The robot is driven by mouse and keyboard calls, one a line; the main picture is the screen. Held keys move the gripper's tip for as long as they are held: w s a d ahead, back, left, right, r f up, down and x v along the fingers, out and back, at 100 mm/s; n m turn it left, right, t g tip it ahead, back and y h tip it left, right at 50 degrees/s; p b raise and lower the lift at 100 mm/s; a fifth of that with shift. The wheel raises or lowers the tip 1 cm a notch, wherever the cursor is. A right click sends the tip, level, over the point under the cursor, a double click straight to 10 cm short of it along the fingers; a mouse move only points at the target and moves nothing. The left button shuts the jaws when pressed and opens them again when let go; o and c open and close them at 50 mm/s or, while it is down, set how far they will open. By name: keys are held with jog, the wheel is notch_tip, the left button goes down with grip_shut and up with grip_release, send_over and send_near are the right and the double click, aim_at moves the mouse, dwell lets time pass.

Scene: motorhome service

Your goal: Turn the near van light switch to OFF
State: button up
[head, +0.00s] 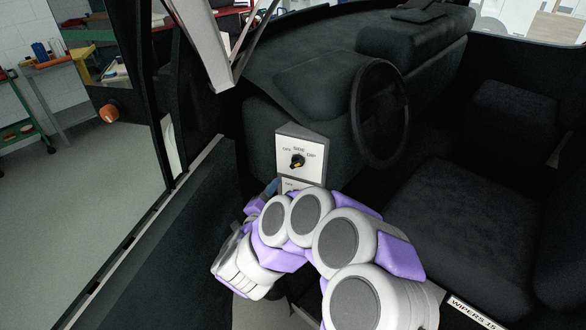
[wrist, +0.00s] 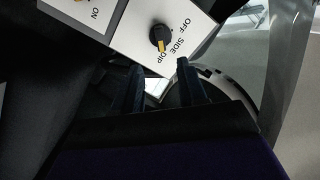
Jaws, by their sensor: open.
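The light switch panel (head: 286,170) is a white plate beside the steering wheel, marked OFF, SIDE and DIP. Its black knob (head: 298,160) has a yellow pointer. The knob also shows in the wrist view (wrist: 159,36), where the pointer appears turned towards DIP. My gripper (wrist: 159,72) is open in the wrist view, its two dark fingers apart with nothing between them. The fingertips lie just short of the knob, near the DIP edge of the plate. In the head view, my arm hides most of the gripper, below the panel.
A second white panel (wrist: 90,14) with a yellow-marked knob and ON label is partly visible. The steering wheel (head: 382,112) stands right of the switch. A seat (head: 455,210) is at right, with a WIPERS label (head: 474,312) below. The door opening is at left.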

aim_at(295, 166)
jog(key=b+x, duration=0.1)
jog(key=x, duration=0.9)
jog(key=shift+w+d, duration=0.1)
jog(key=shift+w, duration=0.1)
grip_shut()
